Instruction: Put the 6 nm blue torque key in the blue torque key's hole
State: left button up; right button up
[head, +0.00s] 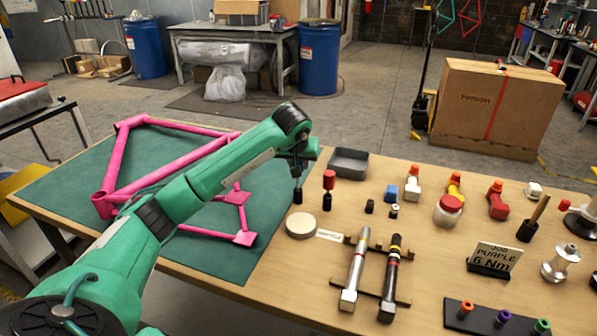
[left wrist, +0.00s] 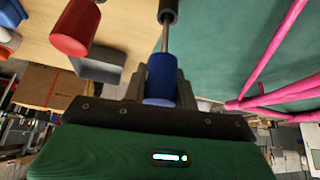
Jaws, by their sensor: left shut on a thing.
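My left gripper (head: 298,160) is shut on the blue torque key. In the left wrist view the key's blue handle (left wrist: 161,80) sits between the jaws, with a metal shaft and a dark end beyond it. In the head view its dark end (head: 297,196) points down near the green mat's right edge; the blue handle is hard to make out. A black rack (head: 483,325) at the bottom right shows orange, purple and green round pieces. No blue-marked hole can be made out. My right gripper is out of view.
A red-handled tool (head: 329,178) stands just right of the held key. A grey tray (head: 349,162), round pale disc (head: 300,226) and two torque wrenches (head: 354,270) are nearby. A sign (head: 492,259) reads "JOB PURPLE 6 Nm". A pink frame (head: 165,170) lies left.

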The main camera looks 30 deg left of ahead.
pick_arm(q)
notch_tip(320, 180, down, 3)
jog(key=shift+f, duration=0.15)
jog(key=shift+f, duration=0.15)
jog(key=o, duration=1)
